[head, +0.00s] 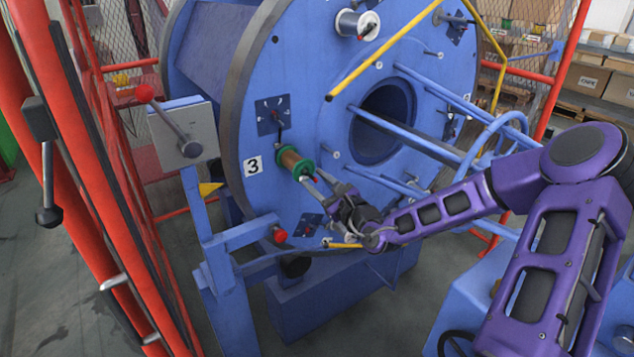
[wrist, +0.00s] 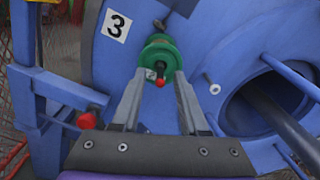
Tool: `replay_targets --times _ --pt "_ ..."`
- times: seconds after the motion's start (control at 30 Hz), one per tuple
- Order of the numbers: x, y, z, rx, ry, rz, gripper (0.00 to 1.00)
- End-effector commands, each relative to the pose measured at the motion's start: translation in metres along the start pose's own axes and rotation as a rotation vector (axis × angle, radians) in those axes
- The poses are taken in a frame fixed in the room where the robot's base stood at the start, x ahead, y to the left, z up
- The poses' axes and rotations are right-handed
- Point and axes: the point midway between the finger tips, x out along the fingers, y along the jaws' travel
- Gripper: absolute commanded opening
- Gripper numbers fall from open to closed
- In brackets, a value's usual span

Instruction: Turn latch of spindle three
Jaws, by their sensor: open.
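Spindle three carries a spool (head: 294,162) with green flanges and copper-coloured wire, beside the white "3" label (head: 253,167) on the blue disc. In the wrist view the spool (wrist: 158,50) is seen nearly end-on, with the label (wrist: 116,25) at its upper left. A small red-tipped latch (wrist: 160,81) sticks out at the spool's near end. My gripper (head: 318,184) is open and empty in front of the spool. In the wrist view its fingertips (wrist: 160,73) lie either side of the latch; whether they touch it is unclear.
A white spool (head: 356,23) sits higher on the disc. Blue bars (head: 420,137) run out from the disc right of my gripper. A grey control box (head: 184,130) with a red-knobbed lever and a red button (head: 280,234) stand to the left. A red frame (head: 75,130) borders the left.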

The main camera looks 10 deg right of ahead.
Motion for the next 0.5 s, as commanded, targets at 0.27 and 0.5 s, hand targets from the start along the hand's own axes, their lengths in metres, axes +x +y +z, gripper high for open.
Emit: replay_targets --times 0.27,0.5 --pt "-0.0004 0.0000 -0.0001 0.000 0.000 0.000 0.20" --pt "-0.0006 0.0001 -0.0002 0.000 0.001 0.000 0.00"
